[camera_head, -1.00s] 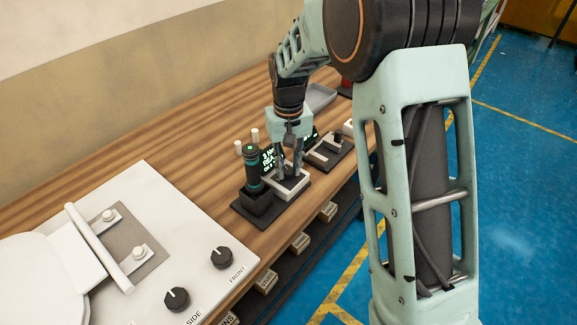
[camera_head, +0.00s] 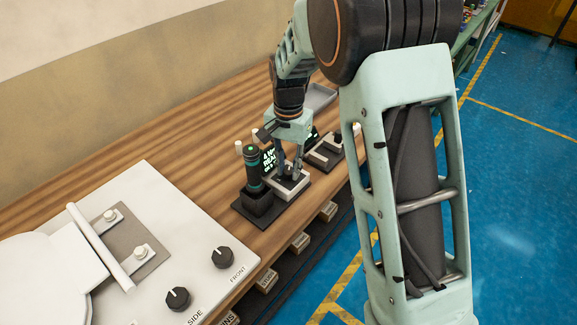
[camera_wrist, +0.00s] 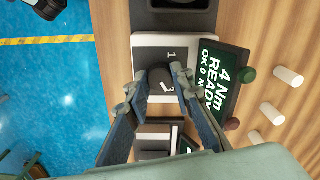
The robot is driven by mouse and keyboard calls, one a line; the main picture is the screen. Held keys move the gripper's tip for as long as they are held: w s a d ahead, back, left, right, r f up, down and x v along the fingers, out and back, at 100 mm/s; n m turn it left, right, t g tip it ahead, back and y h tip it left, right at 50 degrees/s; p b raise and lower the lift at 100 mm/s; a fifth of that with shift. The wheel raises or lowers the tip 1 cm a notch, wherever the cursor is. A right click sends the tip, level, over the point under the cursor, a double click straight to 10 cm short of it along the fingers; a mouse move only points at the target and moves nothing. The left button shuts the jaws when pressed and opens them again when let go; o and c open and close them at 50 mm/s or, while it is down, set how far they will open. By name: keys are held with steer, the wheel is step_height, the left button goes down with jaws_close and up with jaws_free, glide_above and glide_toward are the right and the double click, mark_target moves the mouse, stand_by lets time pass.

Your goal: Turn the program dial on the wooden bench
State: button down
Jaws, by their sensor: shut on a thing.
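The program dial (camera_wrist: 158,77) is a dark round knob with a white mark. It sits on a small white-edged box (camera_wrist: 146,48) with the numbers 1 and 3 showing; the box also shows in the head view (camera_head: 302,187) on the wooden bench (camera_head: 165,165). My gripper (camera_wrist: 155,80) points down with its fingers on either side of the dial, shut on it; in the head view (camera_head: 288,174) its fingers hide most of the dial. A dark display (camera_wrist: 220,75) beside the box reads "4 Nm READY".
A dark upright tool (camera_head: 252,170) with a green ring stands in a black holder just left of the box. A second small fixture (camera_head: 325,153) is close on the right. A white panel (camera_head: 185,235) with two black knobs lies at the front left.

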mark_target(288, 171)
stand_by(0.5)
steer(key=c, duration=1.7)
jaws_free()
steer(key=shift+r, duration=0.1)
step_height(288, 171, up, 12)
steer(key=shift+f, duration=0.1)
